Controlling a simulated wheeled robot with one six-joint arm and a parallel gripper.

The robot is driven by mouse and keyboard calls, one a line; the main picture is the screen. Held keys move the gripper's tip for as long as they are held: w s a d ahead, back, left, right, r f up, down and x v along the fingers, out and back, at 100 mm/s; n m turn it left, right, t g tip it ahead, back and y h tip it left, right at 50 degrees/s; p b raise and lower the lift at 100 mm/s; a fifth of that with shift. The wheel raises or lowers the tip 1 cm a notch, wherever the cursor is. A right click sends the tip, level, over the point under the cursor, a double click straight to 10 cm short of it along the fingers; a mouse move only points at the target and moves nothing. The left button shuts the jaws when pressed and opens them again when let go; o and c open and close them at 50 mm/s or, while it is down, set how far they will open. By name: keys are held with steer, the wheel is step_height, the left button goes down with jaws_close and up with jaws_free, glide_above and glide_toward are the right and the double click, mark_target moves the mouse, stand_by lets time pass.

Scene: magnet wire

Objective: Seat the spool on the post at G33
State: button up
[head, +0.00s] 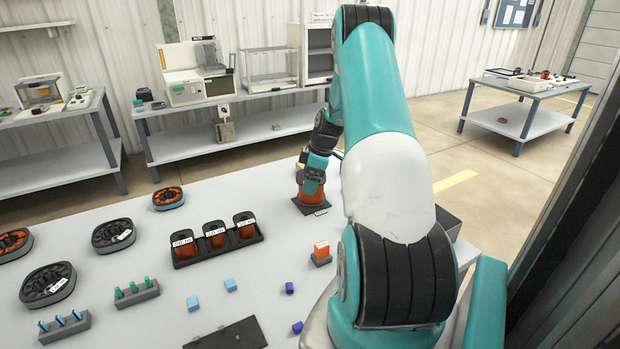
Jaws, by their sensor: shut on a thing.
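My gripper (312,184) points down near the far side of the table and is shut on a copper-coloured spool (308,201). The spool is upright, right above or on a dark square base (318,210) with a small white label in front. The label is too small to read. The post is hidden by the spool, and I cannot tell whether the spool rests fully on the base. A black rack (214,249) to the left holds three copper spools with white labels on them.
Black rings (48,284) and several small holders and coloured cubes lie on the left and front of the table (150,220). A dark bin (449,220) sits at the right edge, partly behind my arm.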

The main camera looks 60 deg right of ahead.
steer(key=shift+f+b, duration=0.35)
steer(key=shift+f, duration=0.2)
steer(key=o, duration=1.2)
steer(key=shift+f, duration=0.1)
steer(key=shift+p+v, duration=1.65)
steer(key=shift+v, duration=0.95)
steer(key=v, duration=1.7)
steer(key=shift+r, duration=0.2)
